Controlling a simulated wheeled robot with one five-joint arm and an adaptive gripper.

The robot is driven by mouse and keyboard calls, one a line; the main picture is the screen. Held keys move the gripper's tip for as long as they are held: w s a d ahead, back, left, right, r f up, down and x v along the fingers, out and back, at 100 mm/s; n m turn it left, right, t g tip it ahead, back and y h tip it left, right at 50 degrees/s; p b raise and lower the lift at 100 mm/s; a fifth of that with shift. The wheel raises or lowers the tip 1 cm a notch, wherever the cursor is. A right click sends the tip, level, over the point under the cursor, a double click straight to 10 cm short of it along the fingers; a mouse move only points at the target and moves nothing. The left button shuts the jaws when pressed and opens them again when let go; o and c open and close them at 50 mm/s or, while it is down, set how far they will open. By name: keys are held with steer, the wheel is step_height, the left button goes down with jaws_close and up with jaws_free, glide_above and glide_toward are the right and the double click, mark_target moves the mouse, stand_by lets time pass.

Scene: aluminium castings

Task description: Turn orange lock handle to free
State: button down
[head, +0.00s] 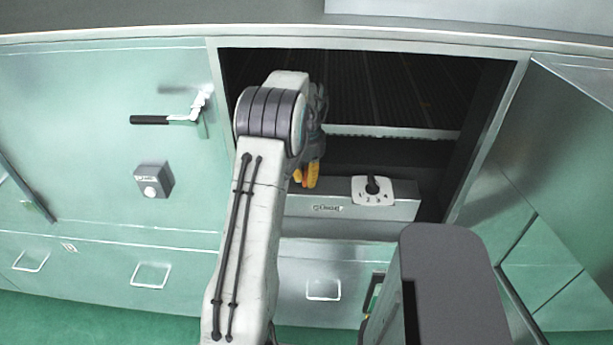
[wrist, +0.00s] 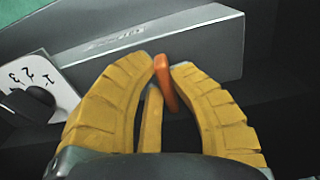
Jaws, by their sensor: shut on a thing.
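The orange lock handle (wrist: 165,84) shows in the wrist view as a short orange bar beside the grey box. My gripper (wrist: 165,67) has its yellow fingers closed around this handle, one on each side. In the head view my gripper (head: 309,176) is inside the open cabinet, at the left part of the grey box (head: 300,206). There I cannot tell the handle apart from the fingers. The handle's base is hidden behind the fingers.
A white dial plate (head: 373,198) with a black knob and numbers sits on the box, right of my gripper. The cabinet door (head: 575,120) stands open at the right. A black-gripped latch handle (head: 150,120) and a small button box (head: 153,180) are on the left panel.

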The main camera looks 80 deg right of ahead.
mark_target(307, 176)
steer(key=shift+f, duration=0.1)
stand_by(0.3)
steer(key=c, duration=1.1)
jaws_free()
steer(key=shift+r, duration=3.8)
steer(key=shift+a, duration=0.15)
